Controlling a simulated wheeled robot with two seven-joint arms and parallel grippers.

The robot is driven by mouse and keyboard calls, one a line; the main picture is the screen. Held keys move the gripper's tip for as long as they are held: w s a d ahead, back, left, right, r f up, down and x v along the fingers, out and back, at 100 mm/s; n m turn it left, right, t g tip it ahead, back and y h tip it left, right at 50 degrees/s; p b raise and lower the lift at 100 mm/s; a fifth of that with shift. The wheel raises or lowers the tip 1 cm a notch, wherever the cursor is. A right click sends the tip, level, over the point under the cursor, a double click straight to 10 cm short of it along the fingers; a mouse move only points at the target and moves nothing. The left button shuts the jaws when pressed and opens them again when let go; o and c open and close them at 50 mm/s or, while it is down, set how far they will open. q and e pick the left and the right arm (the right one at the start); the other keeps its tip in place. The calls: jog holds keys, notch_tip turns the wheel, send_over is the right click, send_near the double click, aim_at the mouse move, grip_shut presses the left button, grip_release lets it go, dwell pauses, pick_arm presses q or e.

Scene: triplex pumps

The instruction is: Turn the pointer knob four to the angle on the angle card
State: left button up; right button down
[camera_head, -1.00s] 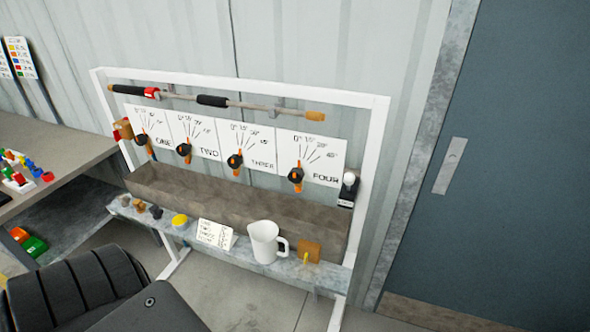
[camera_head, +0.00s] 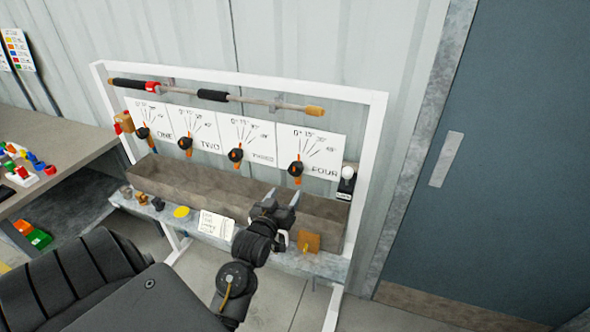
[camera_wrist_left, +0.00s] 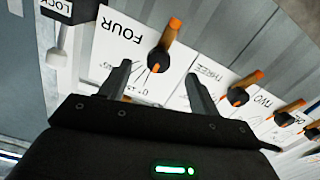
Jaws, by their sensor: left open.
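Pointer knob four (camera_head: 296,169) is a dark round knob with an orange bar, on the white dial plate (camera_head: 322,150) marked FOUR. Its orange bar hangs downward, and the plate's angle lines fan out above it. A white card with writing (camera_head: 216,225), likely the angle card, is on the front ledge; its text is too small to read. My left gripper (camera_head: 283,197) is open below knob four, over the trough. In the left wrist view, knob four (camera_wrist_left: 157,60) appears between the open fingers of the left gripper (camera_wrist_left: 158,72), farther off; I see no contact. My right gripper is not in view.
Knobs one (camera_head: 143,132), two (camera_head: 186,143) and three (camera_head: 235,155) are left of four. A black block with a white knob (camera_head: 347,178) is right of it. A grey bar (camera_head: 260,102) runs above. The brown trough (camera_head: 190,180) lies below. My arm mostly hides the white jug.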

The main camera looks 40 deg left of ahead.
aim_at(294, 171)
pick_arm(q)
jog(key=w+a+p, duration=0.1)
jog(key=w, duration=0.1)
jog(key=w+a+r+p, duration=0.1)
jog(key=w, duration=0.2)
jog(key=w+a+r, duration=0.1)
jog(key=w, duration=0.2)
jog(key=shift+w+a+r+p, duration=0.15)
jog(key=shift+a+p, duration=0.1)
jog(key=shift+p, duration=0.15)
jog(key=shift+x, duration=0.8)
